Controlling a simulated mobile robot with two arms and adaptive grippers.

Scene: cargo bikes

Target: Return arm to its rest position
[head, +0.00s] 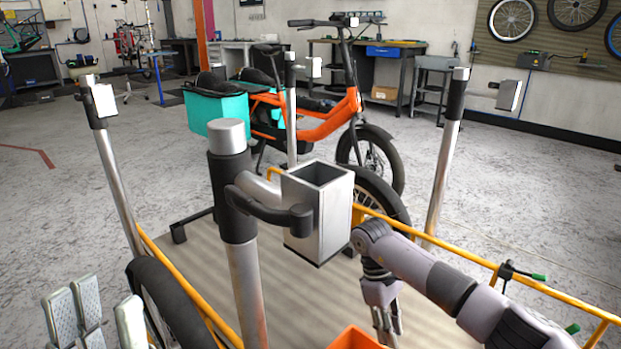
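My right arm comes in from the right edge. Its gripper (388,322) points down over the bike's cargo deck (300,300), just right of an orange container (355,339) cut off by the bottom edge. Its fingers are close together and small, so I cannot tell if they are open or shut. I see nothing held in it. My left gripper (104,318) is at the bottom left, near the camera, with grey finger pads pointing up. A gap shows between the pads, and it is empty. Its arm is out of view.
A metal post (228,150) with an empty square holder (318,205) stands close in the middle. More posts stand at left (115,170) and right (447,160). Yellow rails (480,258) edge the deck. An orange bike (320,120) stands behind. Floor at right is clear.

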